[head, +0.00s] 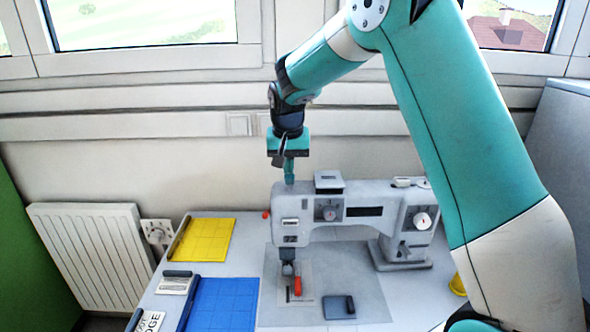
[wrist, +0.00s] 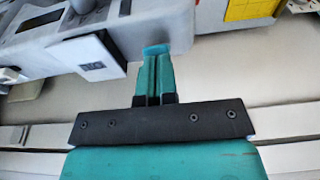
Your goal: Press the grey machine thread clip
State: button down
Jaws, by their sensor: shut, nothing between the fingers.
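The grey sewing machine (head: 355,200) stands on the table, and its left end also fills the upper left of the wrist view (wrist: 150,15). My gripper (head: 290,180) is shut and empty, pointing down at the top of the machine's left end. In the wrist view its teal fingertips (wrist: 157,50) lie close together against the grey end of the machine. I cannot tell whether they touch it. I cannot pick out the thread clip for certain; the fingers may hide it.
A grey box (head: 329,181) sits on the machine's top, right of my gripper. Yellow (head: 208,240) and blue (head: 222,305) mats lie on the left of the table. A red piece (head: 297,285) is under the needle head, with a dark grey block (head: 339,307) nearby.

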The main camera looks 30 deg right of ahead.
aim_at(288, 180)
jog(key=f+t+b, duration=0.1)
jog(key=b, duration=0.1)
jog(key=s+f+t+h+b, duration=0.1)
jog(key=b, duration=0.1)
jog(key=a+f+b, duration=0.1)
jog(key=b, duration=0.1)
jog(key=shift+s+t, duration=0.35)
jog(key=shift+t, duration=0.05)
jog(key=t+h+b, duration=0.1)
jog(key=b, duration=0.2)
jog(key=s+t+h+b, duration=0.1)
jog(key=b, duration=0.2)
jog(key=shift+s+a+f+t, duration=0.1)
jog(key=shift+a+f+t, duration=0.2)
jog(key=shift+f, duration=0.1)
jog(key=shift+w+d+r, duration=0.2)
jog(key=shift+w, duration=0.25)
jog(key=shift+w+d, duration=0.15)
jog(key=shift+w, duration=0.1)
